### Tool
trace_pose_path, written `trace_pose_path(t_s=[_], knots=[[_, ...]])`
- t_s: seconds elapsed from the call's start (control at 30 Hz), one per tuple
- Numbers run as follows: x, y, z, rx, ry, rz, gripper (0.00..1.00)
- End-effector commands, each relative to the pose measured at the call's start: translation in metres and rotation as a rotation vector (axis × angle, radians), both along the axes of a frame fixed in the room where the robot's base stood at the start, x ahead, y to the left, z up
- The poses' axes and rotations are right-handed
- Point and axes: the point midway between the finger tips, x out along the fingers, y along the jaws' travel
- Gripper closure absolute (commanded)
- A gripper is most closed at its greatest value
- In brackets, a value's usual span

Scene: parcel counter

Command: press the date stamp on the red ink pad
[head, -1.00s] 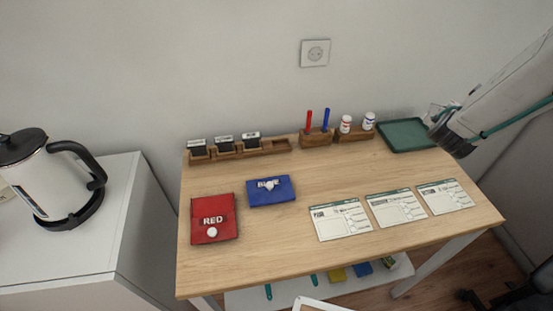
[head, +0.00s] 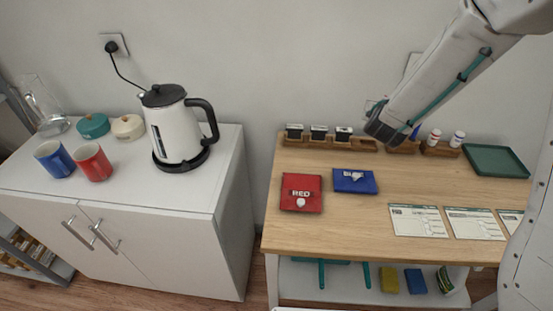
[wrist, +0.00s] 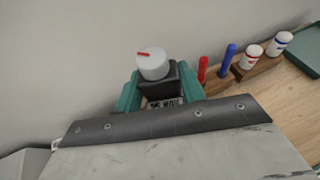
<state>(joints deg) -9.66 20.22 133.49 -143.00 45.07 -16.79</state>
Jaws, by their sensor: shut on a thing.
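My gripper (head: 376,131) is above the back of the table, well to the right of and behind the red pad. In the wrist view, my gripper's teal fingers (wrist: 158,90) are shut on a black stamp (wrist: 159,78) with a white round cap bearing a red mark. A band of small characters shows at its base, so it looks like the date stamp. Its underside is hidden.
A wooden rack (head: 363,146) holds three stamps, with an empty slot on the right. A blue ink pad (head: 354,181) lies right of the red one. Pen and bottle holders, a green tray (head: 495,160) and white forms (head: 418,221) are further right.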

Motion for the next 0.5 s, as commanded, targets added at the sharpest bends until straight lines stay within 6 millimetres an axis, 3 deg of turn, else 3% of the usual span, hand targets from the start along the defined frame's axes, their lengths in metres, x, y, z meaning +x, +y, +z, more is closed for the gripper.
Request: trace_pose_path(t_s=[0.17,0.3,0.5], knots=[[-0.015,0.067,-0.014,-0.001,0.002,-0.021,1.0],[-0.044,0.128,-0.029,-0.002,0.003,-0.059,1.0],[-0.096,0.189,-0.047,-0.003,0.001,-0.12,1.0]])
